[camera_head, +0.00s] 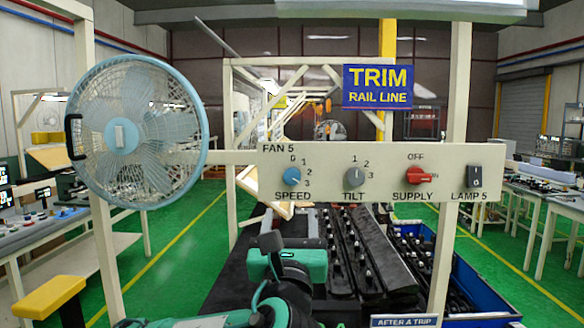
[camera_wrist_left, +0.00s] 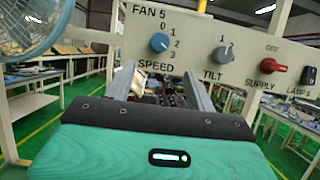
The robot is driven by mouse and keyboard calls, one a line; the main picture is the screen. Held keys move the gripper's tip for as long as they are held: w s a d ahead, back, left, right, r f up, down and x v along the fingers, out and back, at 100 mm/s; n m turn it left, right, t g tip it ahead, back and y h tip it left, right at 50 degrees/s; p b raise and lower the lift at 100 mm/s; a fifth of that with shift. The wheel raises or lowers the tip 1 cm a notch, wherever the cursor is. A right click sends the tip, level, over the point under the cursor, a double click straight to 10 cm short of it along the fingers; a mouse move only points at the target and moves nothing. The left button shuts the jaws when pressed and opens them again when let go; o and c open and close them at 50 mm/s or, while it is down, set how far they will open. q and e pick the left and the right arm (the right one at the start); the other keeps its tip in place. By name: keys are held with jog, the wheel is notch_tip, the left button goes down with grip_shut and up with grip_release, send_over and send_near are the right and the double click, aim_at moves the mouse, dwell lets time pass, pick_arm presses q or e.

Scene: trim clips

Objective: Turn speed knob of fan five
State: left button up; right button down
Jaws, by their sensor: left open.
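The fan 5 panel (camera_head: 325,158) is a cream board with a blue speed knob (camera_head: 291,176) at its left, marked 0 to 3. I cannot tell which number the knob points to. The fan (camera_head: 125,133) is pale blue and stands left of the panel. My left gripper (camera_head: 270,243) is below the speed knob in the head view, apart from it. In the left wrist view its two fingers (camera_wrist_left: 158,85) are spread with nothing between them, and the speed knob (camera_wrist_left: 159,42) shows above, between the fingers. My right gripper is not in view.
On the same panel are a grey tilt knob (camera_head: 354,177), a red supply switch (camera_head: 419,176) with its handle to the right, and a dark lamp switch (camera_head: 475,176). Cream posts flank the panel. Black trays of clips (camera_head: 345,250) and a blue bin (camera_head: 485,300) lie below.

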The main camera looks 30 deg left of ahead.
aim_at(291, 181)
pick_arm(q)
jog(key=p+x, duration=0.6)
jog(key=x, duration=0.4)
jog(key=shift+a+r+p, duration=0.15)
jog(key=shift+r+p, duration=0.05)
jog(key=shift+p, duration=0.15)
jog(key=shift+w+a+r, duration=0.15)
jog(key=shift+w+a, duration=0.1)
jog(key=shift+w, duration=0.25)
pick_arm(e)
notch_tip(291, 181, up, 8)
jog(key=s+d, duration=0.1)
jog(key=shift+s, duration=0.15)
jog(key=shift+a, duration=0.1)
